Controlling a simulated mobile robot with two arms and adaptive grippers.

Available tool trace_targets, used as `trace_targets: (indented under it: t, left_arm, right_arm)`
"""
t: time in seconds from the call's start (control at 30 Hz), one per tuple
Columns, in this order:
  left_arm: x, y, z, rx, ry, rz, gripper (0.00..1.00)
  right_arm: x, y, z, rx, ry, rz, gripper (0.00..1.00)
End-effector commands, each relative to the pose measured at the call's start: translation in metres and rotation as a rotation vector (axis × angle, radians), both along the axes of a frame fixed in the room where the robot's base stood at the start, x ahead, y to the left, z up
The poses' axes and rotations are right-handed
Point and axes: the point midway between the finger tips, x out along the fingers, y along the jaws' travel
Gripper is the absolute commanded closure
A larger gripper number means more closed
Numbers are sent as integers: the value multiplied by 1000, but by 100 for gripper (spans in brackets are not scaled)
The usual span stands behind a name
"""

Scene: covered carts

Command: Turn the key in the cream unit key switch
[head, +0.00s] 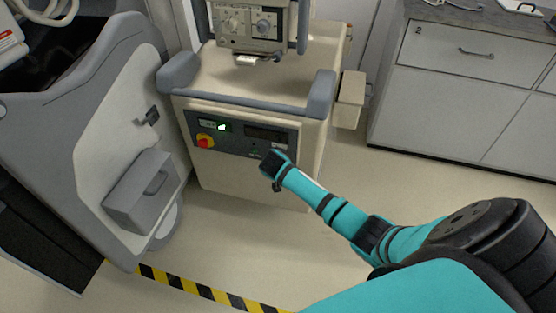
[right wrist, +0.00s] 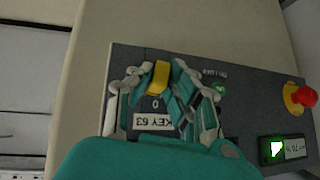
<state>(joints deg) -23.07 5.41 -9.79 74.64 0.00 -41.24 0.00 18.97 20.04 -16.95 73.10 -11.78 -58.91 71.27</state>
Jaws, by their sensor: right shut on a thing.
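The cream unit (head: 245,175) stands in the middle of the head view, with a dark control panel (head: 233,147) on its front. My right gripper (head: 273,165) reaches the right part of this panel. In the right wrist view, my right gripper (right wrist: 163,70) is shut on a yellow key (right wrist: 159,79) at the panel. The key switch behind the key is mostly hidden by the fingers. The key's exact angle is hard to tell. My left gripper is not in view.
A red knob on yellow (head: 204,141) and a green-lit switch (head: 222,127) sit left on the panel. A grey machine (head: 95,130) stands at the left, drawers (head: 470,75) at the right. Striped tape (head: 205,290) crosses the floor.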

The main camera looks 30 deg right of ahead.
Motion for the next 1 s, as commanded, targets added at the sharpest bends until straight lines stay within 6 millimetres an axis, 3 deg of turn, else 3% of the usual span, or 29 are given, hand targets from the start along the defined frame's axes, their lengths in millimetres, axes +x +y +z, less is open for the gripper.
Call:
trace_targets:
  t: [0.23,0.57,0.87,1.0]
  left_arm:
    - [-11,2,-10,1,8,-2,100]
    - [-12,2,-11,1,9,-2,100]
    - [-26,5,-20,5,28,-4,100]
    - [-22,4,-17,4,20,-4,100]
  right_arm:
    - [0,-1,1,-52,60,-2,100]
    - [0,-1,0,-60,69,-3,100]
    - [3,0,1,-194,226,-3,100]
    - [2,-1,1,-207,237,-3,100]
